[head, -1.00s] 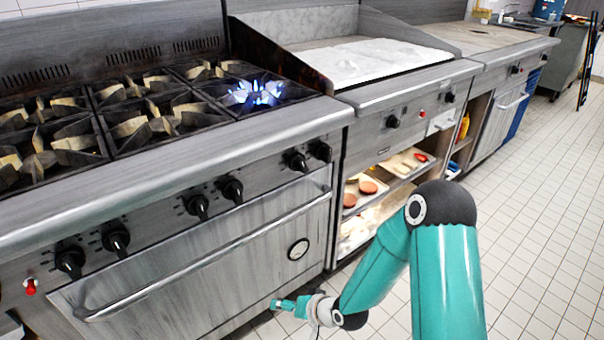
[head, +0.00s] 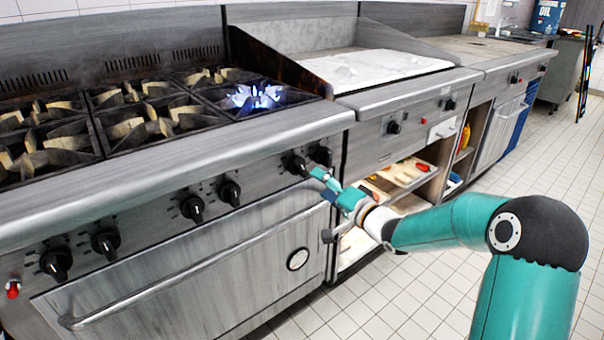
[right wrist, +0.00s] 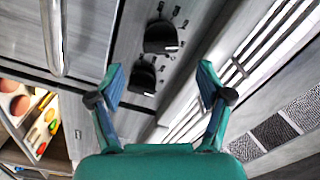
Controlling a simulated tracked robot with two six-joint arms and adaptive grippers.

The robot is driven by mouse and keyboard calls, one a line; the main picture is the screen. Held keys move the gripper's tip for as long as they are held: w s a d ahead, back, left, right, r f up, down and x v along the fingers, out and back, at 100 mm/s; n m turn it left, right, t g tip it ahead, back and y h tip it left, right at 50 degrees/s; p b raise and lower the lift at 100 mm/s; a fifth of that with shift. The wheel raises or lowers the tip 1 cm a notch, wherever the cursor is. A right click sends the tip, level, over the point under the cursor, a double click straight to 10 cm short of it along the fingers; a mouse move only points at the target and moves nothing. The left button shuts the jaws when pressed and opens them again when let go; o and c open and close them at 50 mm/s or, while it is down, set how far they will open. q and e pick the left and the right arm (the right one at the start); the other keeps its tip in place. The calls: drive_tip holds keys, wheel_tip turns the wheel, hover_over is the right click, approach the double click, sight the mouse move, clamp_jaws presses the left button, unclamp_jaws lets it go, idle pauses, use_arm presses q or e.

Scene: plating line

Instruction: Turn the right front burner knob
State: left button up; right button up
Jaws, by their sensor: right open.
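The lit right front burner (head: 255,97) shows a blue flame at the stove's right end. Below it on the front panel are two black knobs, the left of the pair (head: 295,163) and the rightmost (head: 321,155). My right gripper (head: 322,182) is just below and in front of this pair, fingers toward the panel. In the right wrist view the gripper (right wrist: 161,80) is open and empty. The rightmost knob (right wrist: 143,78) appears between its spread fingers, and the other knob (right wrist: 160,38) lies beyond. I cannot tell whether a finger touches a knob. My left gripper is out of view.
Several more knobs (head: 192,207) line the panel leftward. The oven handle (head: 190,260) runs below them. A griddle unit (head: 400,90) with an open shelf (head: 405,180) stands to the right. The tiled floor (head: 420,290) in front is clear.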

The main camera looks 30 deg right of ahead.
sight(304, 172)
drive_tip(key=w, duration=0.8)
drive_tip(key=shift+w+a+b, duration=0.3)
drive_tip(key=shift+a, duration=0.05)
drive_tip(key=c, duration=1.2)
drive_tip(key=shift+o, duration=0.2)
